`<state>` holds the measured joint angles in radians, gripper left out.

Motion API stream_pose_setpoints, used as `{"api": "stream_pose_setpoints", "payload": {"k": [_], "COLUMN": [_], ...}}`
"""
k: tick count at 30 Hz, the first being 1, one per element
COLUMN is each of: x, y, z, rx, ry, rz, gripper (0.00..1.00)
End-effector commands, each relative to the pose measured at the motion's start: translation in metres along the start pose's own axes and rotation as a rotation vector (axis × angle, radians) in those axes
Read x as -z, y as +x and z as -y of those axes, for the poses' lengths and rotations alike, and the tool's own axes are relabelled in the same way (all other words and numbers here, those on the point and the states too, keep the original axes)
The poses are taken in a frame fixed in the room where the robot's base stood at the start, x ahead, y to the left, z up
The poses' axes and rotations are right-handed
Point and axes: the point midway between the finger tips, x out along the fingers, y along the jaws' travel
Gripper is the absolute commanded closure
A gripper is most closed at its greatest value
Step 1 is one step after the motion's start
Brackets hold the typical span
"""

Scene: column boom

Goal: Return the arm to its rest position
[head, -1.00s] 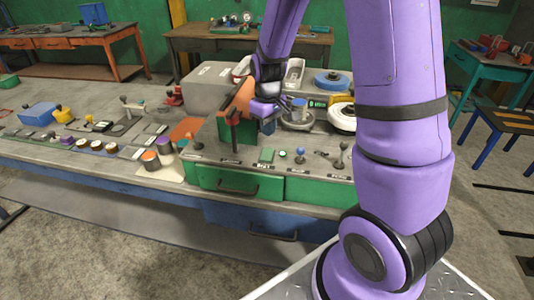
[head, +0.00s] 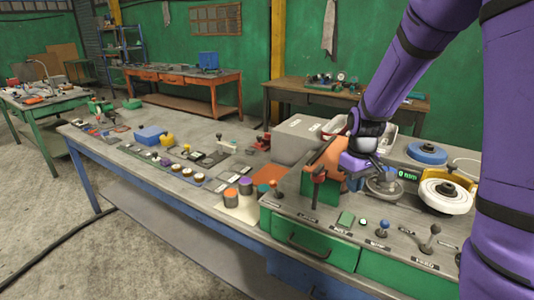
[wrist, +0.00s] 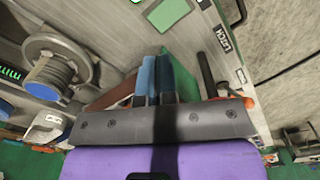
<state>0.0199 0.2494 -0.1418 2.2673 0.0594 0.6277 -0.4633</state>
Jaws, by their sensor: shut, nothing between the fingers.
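My purple arm reaches in from the right of the head view. My gripper (head: 352,180) is low over the bench, just right of a green block with an orange-brown top (head: 322,184). In the wrist view, my gripper's blue fingers (wrist: 154,82) are together with nothing held between them. The green block (wrist: 182,80) and a brown surface (wrist: 118,92) show close beside and behind the fingers. I cannot tell whether they touch.
The bench (head: 130,160) holds several knobs and levers, a blue box (head: 150,135), a grey bin (head: 297,140), a metal spool (head: 384,184) and a white disc (head: 446,196). Open floor lies left.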

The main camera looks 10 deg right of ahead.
Motion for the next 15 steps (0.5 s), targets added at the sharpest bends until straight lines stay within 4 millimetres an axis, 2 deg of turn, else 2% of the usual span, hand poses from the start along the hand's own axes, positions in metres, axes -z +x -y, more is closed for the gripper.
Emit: {"api": "stream_pose_setpoints", "payload": {"k": [5, 15], "x": [-0.005, -0.037], "y": [-0.017, -0.090], "z": [0.006, 0.034], "rx": [-0.002, -0.013], "ry": [0.010, 0.068], "rz": [-0.024, -0.132], "gripper": [1.00, 1.00]}}
